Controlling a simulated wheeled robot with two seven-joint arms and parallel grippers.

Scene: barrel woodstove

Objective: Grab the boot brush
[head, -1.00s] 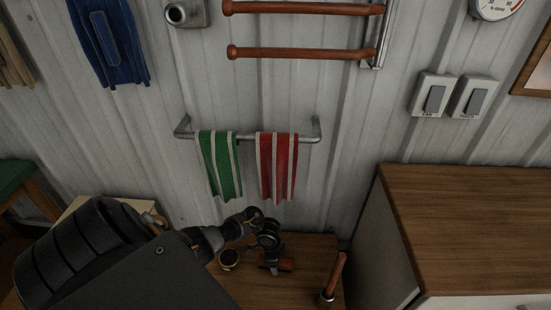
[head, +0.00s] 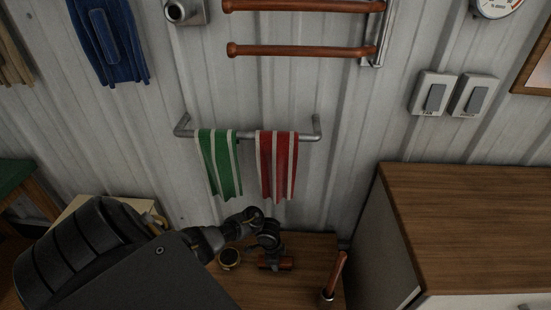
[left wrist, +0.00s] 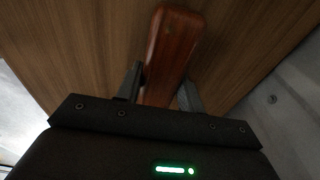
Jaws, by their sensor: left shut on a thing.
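The boot brush shows as a reddish-brown wooden block (head: 281,264) low in the head view, at the wooden bench top. In the left wrist view its rounded wooden body (left wrist: 173,45) sticks out from between the two dark fingers. My left gripper (head: 271,252) is over the brush and shut on it. The brush's bristles are hidden, and I cannot tell whether it touches the bench. My right gripper is not in view.
An upright wooden handle (head: 337,275) stands at right in a dark holder. A wood-topped cabinet (head: 470,225) rises on the right. Green (head: 219,165) and red (head: 277,165) striped towels hang behind.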

